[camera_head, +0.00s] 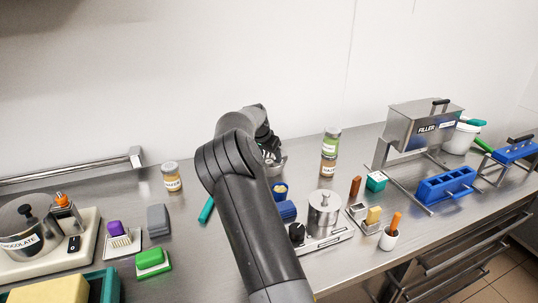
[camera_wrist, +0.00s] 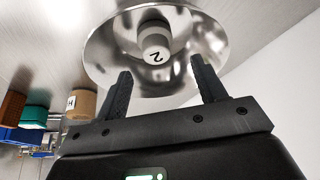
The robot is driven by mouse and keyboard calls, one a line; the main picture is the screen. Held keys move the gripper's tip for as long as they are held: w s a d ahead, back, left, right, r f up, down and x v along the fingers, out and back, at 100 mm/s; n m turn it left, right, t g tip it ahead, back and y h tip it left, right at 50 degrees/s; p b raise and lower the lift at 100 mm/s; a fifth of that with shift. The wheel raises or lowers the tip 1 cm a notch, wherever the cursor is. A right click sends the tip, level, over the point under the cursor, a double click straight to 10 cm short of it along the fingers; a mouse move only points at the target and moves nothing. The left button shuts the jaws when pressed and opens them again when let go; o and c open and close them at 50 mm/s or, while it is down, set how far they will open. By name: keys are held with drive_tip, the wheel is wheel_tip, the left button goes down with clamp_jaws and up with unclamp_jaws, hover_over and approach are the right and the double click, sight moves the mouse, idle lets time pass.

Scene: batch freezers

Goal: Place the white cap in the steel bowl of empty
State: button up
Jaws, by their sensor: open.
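In the wrist view a shiny steel bowl (camera_wrist: 215,45) lies ahead of my gripper (camera_wrist: 160,78). A small white cap-like piece (camera_wrist: 155,52) marked with a "2" sits inside the bowl, beyond my fingertips and apart from them. My gripper's two dark fingers are spread with nothing between them, and they overlap the bowl's near side in the picture. In the head view my arm hides most of the bowl (camera_head: 277,158); only a bit of it shows by my gripper, whose fingertips are hard to make out there.
Stacked jars (camera_head: 330,146) stand right of the bowl, and another jar (camera_head: 171,177) stands left. A steel pot (camera_head: 323,212) on a scale, a green box (camera_head: 376,181) and the filler (camera_head: 424,124) are to the right. A white wall closes off the back of the counter.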

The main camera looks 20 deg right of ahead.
sight(269, 161)
idle(0.5)
wheel_tip(269, 161, up, 6)
drive_tip(key=shift+r, duration=0.5)
drive_tip(key=s+a+r+n+t+y, duration=0.1)
drive_tip(key=s+a+r+n, duration=0.2)
drive_tip(key=s, duration=0.6)
drive_tip(key=s+a+r+y, duration=0.25)
drive_tip(key=s+r, duration=0.25)
drive_tip(key=s, duration=0.4)
drive_tip(key=s+a+r+n+t+y, duration=0.1)
drive_tip(key=s+a+r+n, duration=0.15)
drive_tip(key=s+r, duration=0.4)
drive_tip(key=s+a+f+n, duration=0.1)
drive_tip(key=s+a+f, duration=0.1)
drive_tip(key=s, duration=0.6)
drive_tip(key=s+a+f+n, duration=0.2)
drive_tip(key=s+a, duration=0.2)
drive_tip(key=s, duration=0.5)
drive_tip(key=s+a+f+n, duration=0.2)
drive_tip(key=s+a, duration=0.1)
drive_tip(key=s, duration=0.5)
drive_tip(key=shift+s+a+f+t, duration=0.25)
drive_tip(key=shift+f+t, duration=0.15)
